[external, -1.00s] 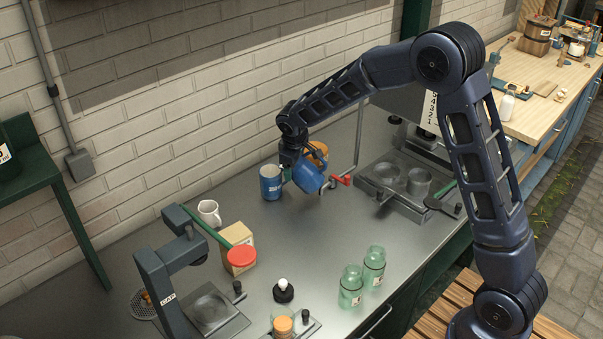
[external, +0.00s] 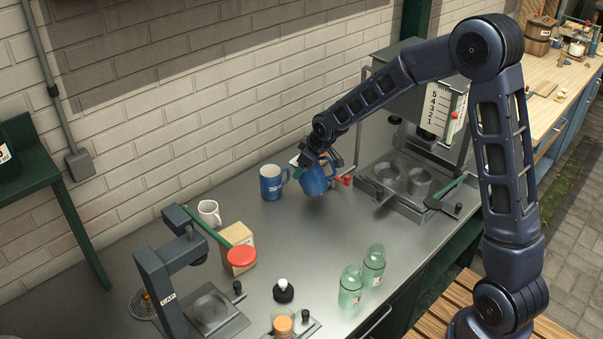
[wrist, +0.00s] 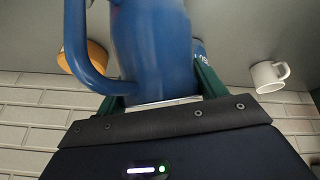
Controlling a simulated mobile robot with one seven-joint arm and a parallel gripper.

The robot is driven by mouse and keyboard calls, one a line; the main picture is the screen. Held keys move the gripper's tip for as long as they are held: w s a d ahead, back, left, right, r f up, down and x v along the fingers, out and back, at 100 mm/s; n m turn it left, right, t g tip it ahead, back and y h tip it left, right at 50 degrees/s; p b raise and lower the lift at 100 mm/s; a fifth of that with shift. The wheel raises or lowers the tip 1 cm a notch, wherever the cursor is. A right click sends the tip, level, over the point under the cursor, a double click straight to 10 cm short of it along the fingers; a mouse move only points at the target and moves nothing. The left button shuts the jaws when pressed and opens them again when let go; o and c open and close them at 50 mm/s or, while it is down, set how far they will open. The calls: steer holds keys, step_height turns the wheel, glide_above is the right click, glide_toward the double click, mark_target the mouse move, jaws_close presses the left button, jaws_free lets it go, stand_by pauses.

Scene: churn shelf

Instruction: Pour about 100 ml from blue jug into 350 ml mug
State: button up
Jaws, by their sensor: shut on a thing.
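The blue jug (external: 314,181) is held off the counter at the back, right of the blue mug. My gripper (external: 318,162) is shut on it. The jug fills the top middle of the wrist view (wrist: 152,45), its handle at left; its contents are hidden. A blue mug (external: 270,184) with white lettering too small to read stands upright on the counter, apart from the jug. It shows partly behind the jug in the wrist view (wrist: 197,47). A white mug (external: 209,212) stands farther left. I cannot tell which mug is the 350 ml one.
An orange vessel (wrist: 88,57) stands close beside the jug, hidden in the external view. A metal dispenser (external: 405,185) stands at right. Mid-counter is clear.

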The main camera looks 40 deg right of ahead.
mark_target(320, 159)
steer(key=shift+s+d+r+t+y, duration=0.6)
steer(key=shift+s+r+t, duration=0.1)
steer(key=shift+t, duration=0.1)
stand_by(0.4)
steer(key=shift+s+d+f+t+y, duration=0.2)
steer(key=shift+s+t+y, duration=0.1)
steer(key=shift+t, duration=0.1)
steer(key=shift+d+f, duration=0.1)
steer(key=shift+s, duration=0.1)
steer(key=shift+s+d+m+t, duration=0.1)
steer(key=shift+s+m+t, duration=0.05)
steer(key=shift+m+t, duration=0.2)
stand_by(0.3)
